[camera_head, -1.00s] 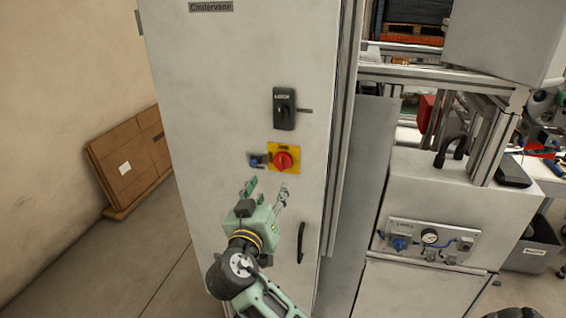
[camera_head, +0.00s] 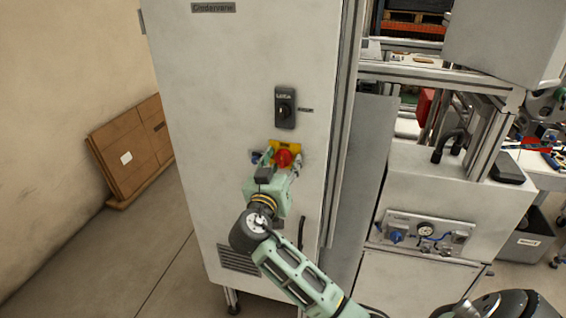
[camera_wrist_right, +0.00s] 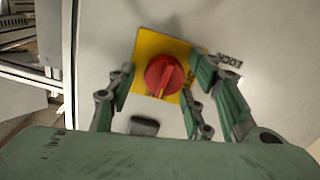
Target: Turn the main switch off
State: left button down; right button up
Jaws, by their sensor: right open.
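The main switch is a red rotary knob (camera_head: 284,158) on a yellow plate (camera_head: 291,147), on the front of the grey cabinet (camera_head: 230,90). In the right wrist view the red knob (camera_wrist_right: 164,76) sits between my fingers, its grip bar tilted a little from upright on the yellow plate (camera_wrist_right: 150,44). In the head view the gripper partly hides the plate. My left gripper is not in view.
A black door handle (camera_head: 301,233) is below. A machine with a gauge panel (camera_head: 424,232) stands at the right.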

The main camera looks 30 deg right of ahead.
jog(key=c, duration=1.1)
jog(key=shift+n, duration=1.3)
jog(key=n, duration=0.3)
jog(key=shift+r, duration=0.15)
jog(key=n+p, duration=0.1)
jog(key=n, duration=0.2)
jog(key=n+p, duration=0.1)
jog(key=n, duration=0.2)
jog(key=shift+w+a+r, duration=0.1)
jog(key=shift+r, duration=0.1)
jog(key=n+p, duration=0.2)
jog(key=n, duration=0.1)
jog(key=shift+r, duration=0.1)
jog(key=shift+w+n+p, duration=0.15)
jog(key=shift+n+p, duration=0.6)
jog(key=shift+n, duration=1.05)
